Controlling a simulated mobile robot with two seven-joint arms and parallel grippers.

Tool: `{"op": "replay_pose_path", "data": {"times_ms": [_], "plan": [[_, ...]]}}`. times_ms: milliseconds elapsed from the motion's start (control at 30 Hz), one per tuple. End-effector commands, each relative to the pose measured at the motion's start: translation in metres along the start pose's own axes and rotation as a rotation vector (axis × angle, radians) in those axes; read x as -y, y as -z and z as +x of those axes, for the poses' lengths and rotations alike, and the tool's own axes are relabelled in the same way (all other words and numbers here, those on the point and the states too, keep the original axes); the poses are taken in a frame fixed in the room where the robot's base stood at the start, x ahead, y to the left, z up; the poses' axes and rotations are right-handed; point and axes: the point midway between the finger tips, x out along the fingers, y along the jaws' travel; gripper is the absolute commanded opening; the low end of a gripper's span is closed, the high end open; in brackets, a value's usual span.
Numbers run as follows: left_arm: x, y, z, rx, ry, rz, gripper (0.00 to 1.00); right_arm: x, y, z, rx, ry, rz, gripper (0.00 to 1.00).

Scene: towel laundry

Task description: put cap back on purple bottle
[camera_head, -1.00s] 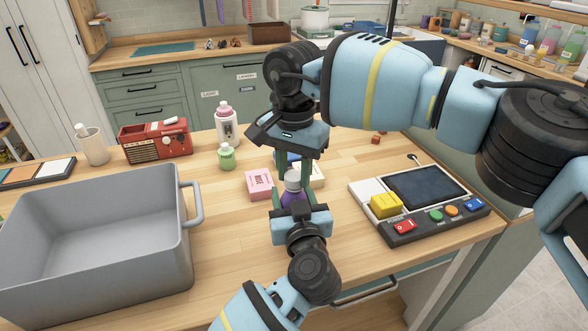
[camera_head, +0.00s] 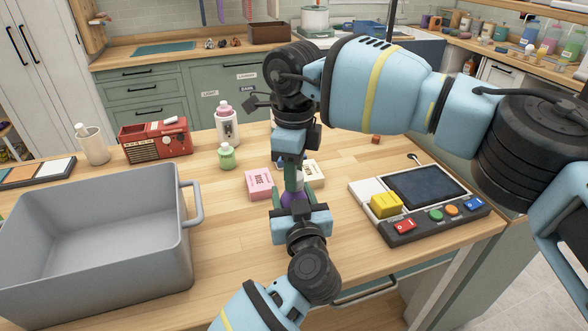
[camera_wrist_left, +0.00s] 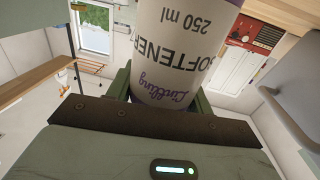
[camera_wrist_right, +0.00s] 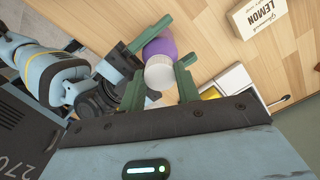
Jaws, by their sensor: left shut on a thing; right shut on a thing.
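The purple bottle (camera_head: 292,198) stands upright in front of me, largely hidden by my grippers. Its label, reading SOFTENER 250 ml, fills the top of the left wrist view (camera_wrist_left: 185,45). My left gripper (camera_head: 298,208) is shut on the bottle's body from the near side. The white cap (camera_wrist_right: 159,74) is at the top of the bottle, over the purple part in the right wrist view. My right gripper (camera_wrist_right: 160,80) points down from above and is shut on the cap. How tightly the cap sits on the bottle cannot be told.
A pink box (camera_head: 259,184) and a cream box (camera_head: 314,173) lie close behind the bottle. A grey bin (camera_head: 90,285) stands left, a button panel (camera_head: 440,222) right. A green bottle (camera_head: 226,156), a pink-capped bottle (camera_head: 227,128) and a red radio (camera_head: 150,143) stand farther back.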

Motion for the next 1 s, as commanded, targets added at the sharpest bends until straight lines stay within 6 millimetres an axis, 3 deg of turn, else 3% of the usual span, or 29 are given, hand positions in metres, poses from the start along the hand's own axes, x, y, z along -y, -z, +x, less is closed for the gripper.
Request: {"op": "replay_pose_path", "data": {"times_ms": [500, 667, 700, 867, 1000], "plan": [[0.0000, 0.0004, 0.0001, -0.001, 0.000, 0.000, 0.00, -0.0002, -0.0001, 0.0004, 0.000, -0.002, 0.831, 0.05], [0.0000, 0.0004, 0.0001, -0.001, 0.000, 0.000, 0.00, -0.0001, 0.0000, 0.0004, 0.000, -0.001, 0.866, 0.05], [0.0000, 0.0004, 0.0001, -0.001, 0.000, 0.000, 0.00, -0.0001, 0.0000, 0.0003, 0.000, -0.001, 0.865, 0.34], [0.0000, 0.0004, 0.0001, -0.001, 0.000, 0.000, 0.00, 0.0000, 0.0000, 0.0004, 0.000, -0.001, 0.864, 0.54], [0.0000, 0.0004, 0.0001, -0.001, 0.000, 0.000, 0.00, 0.0000, 0.0000, 0.0003, 0.000, -0.001, 0.863, 0.54]]}}
